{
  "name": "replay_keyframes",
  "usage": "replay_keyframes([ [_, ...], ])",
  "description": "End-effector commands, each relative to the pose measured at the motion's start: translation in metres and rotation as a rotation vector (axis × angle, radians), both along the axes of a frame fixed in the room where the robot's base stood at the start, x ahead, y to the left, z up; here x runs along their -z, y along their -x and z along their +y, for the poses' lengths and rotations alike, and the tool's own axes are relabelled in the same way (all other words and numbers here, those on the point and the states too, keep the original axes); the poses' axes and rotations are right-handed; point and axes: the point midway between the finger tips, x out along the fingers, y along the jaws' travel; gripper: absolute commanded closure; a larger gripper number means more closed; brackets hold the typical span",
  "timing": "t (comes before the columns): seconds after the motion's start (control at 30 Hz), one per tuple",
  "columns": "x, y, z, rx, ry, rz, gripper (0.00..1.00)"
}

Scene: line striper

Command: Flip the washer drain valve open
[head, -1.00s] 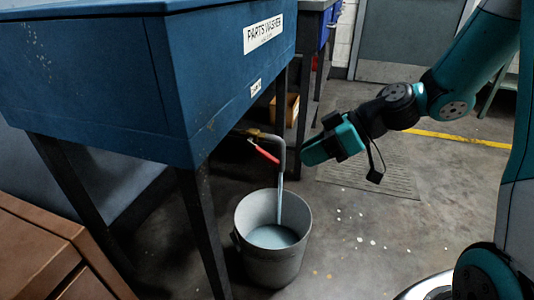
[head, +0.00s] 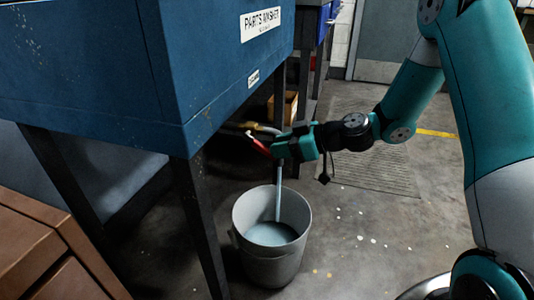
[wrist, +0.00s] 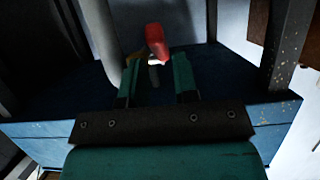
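The parts washer (head: 90,75) is a blue cabinet on dark legs. My gripper (head: 276,148) is at the lever's right end in the head view and partly hides the pipe. In the wrist view the two green fingers (wrist: 157,72) are apart, with the red lever (wrist: 157,38) showing at and just beyond the gap between their tips. I cannot tell whether they touch it. A pale stream (head: 279,192) falls from the pipe into a grey bucket (head: 262,262).
The bucket holds pale liquid and stands below my gripper. A washer leg (head: 200,225) is to its left. A brown cabinet (head: 35,255) is at lower left. A floor grate (head: 372,170) and splashes lie to the right, where the floor is open.

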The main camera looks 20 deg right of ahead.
Motion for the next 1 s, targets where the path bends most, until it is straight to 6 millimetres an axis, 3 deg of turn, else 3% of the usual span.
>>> replay_keyframes([
  [0.2, 0.013, -0.017, 0.024, -0.002, 0.0, 0.0, 0.72],
  [0.6, 0.015, -0.022, 0.03, 0.0, -0.001, 0.001, 0.72],
  [0.63, 0.015, -0.022, 0.03, 0.0, -0.001, 0.001, 0.75],
  [0.73, 0.015, -0.022, 0.03, 0.0, -0.001, 0.001, 0.98],
  [0.77, 0.015, -0.021, 0.03, 0.0, -0.001, 0.001, 1.0],
  [1.0, 0.013, -0.021, 0.032, -0.004, 0.005, 0.005, 1.0],
])
